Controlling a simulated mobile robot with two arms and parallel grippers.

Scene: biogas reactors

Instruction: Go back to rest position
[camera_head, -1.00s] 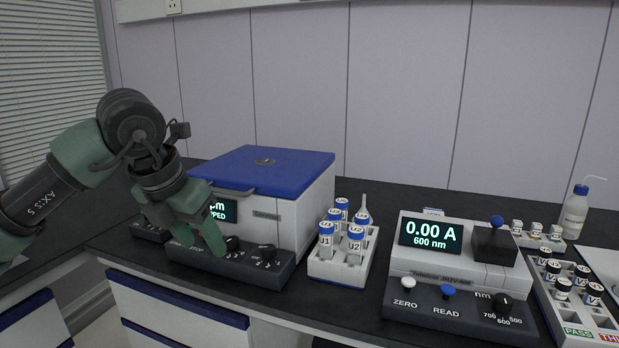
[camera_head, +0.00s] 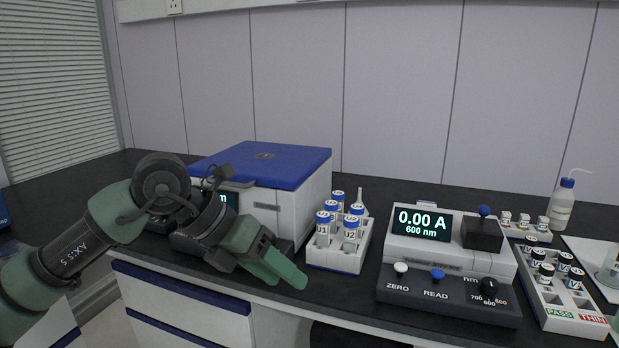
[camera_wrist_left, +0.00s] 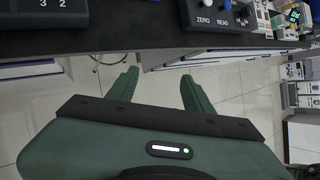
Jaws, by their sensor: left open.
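My left gripper (camera_head: 287,270) is open and empty at the front edge of the bench, in front of the centrifuge and left of the tube rack. In the left wrist view its two green fingers (camera_wrist_left: 158,88) stand apart with only the floor between them. The centrifuge (camera_head: 285,190) is white with a closed blue lid; my left arm hides part of its display and its control panel. My right gripper is in neither view.
The white rack (camera_head: 340,258) holds several blue-capped tubes. The photometer (camera_head: 450,262) reads 0.00 A, 600 nm. A sorting tray (camera_head: 565,318) with vials and a wash bottle (camera_head: 562,208) stand at the right. Floor in front of the bench is clear.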

